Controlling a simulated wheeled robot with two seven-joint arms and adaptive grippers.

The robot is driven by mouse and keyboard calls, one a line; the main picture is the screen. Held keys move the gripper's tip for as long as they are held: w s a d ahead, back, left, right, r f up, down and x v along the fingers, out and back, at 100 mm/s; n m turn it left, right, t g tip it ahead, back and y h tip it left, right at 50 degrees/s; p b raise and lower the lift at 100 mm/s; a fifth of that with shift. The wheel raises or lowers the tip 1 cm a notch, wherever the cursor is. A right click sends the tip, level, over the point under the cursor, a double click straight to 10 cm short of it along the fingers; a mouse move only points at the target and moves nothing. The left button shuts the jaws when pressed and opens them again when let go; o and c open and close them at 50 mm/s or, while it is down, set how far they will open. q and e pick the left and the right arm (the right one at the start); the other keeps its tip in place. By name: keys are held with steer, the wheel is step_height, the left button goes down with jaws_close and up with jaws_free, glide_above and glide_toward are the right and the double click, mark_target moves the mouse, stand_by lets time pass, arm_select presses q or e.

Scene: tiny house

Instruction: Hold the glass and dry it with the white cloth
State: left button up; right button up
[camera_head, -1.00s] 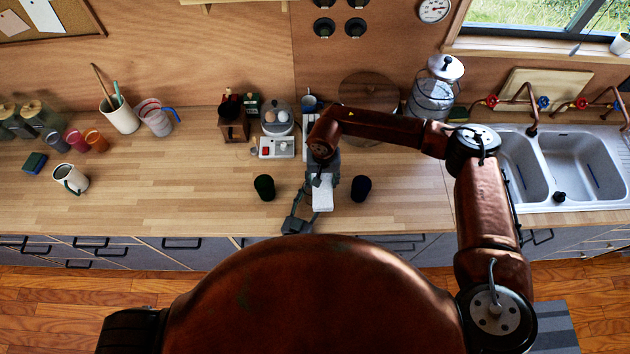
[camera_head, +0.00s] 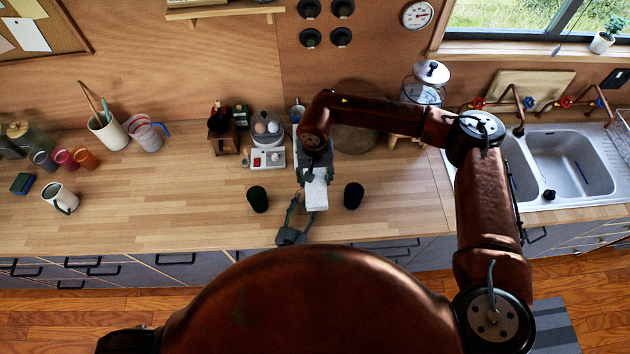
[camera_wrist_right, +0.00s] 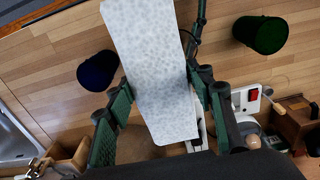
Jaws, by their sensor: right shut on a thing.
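In the right wrist view the cloth (camera_wrist_right: 155,65) runs between the fingers of the right gripper (camera_wrist_right: 160,115). A dark green glass (camera_head: 257,199) stands upright left of the cloth, and a dark blue glass (camera_head: 353,195) stands right of it, both apart from it. The wrist view shows the blue glass (camera_wrist_right: 98,71) and green glass (camera_wrist_right: 259,34) too. My left gripper (camera_head: 290,236) shows partly at the counter's front edge; its jaws are unclear.
Behind are an egg cooker (camera_head: 267,130) and a wooden grinder (camera_head: 224,138). A white mug (camera_head: 60,198), a blue sponge (camera_head: 22,183) and several cups stand left. A double sink (camera_head: 570,165) is right. The counter between mug and green glass is clear.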

stand_by(0.4)
arm_select(q)
steer(key=o, duration=1.4)
steer(key=shift+s, duration=0.1)
steer(key=v, duration=1.1)
steer(key=shift+s+a, duration=0.2)
steer(key=shift+s, duration=0.15)
